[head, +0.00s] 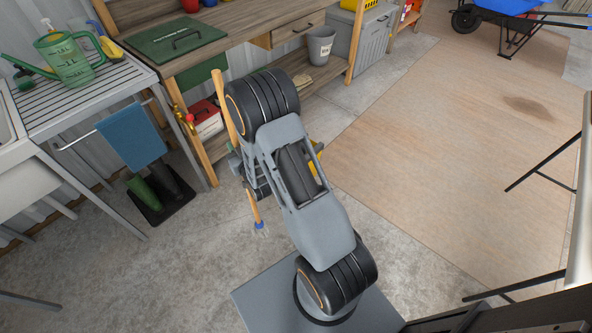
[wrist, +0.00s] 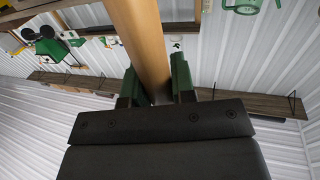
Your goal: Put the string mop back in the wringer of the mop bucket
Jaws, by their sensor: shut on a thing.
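The string mop's wooden handle (head: 222,98) stands nearly upright, slightly tilted, left of my arm in the head view. Its lower end shows a blue part and a small pale tip (head: 262,231) above or at the concrete floor; I cannot tell if it touches. My gripper (wrist: 156,90) is shut on the wooden handle (wrist: 142,40) in the wrist view, with green fingers on both sides. In the head view my gripper (head: 236,162) is partly hidden by my arm. A yellow piece (head: 317,160), possibly the mop bucket, shows behind my arm; the rest is hidden.
A workbench (head: 240,25) runs along the wall, with a grey bucket (head: 320,46) on its lower shelf. A sink stand with a blue towel (head: 131,136) is at left, above boots on a black tray (head: 162,203). A blue wheelbarrow (head: 507,8) stands far right. Middle-right floor is clear.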

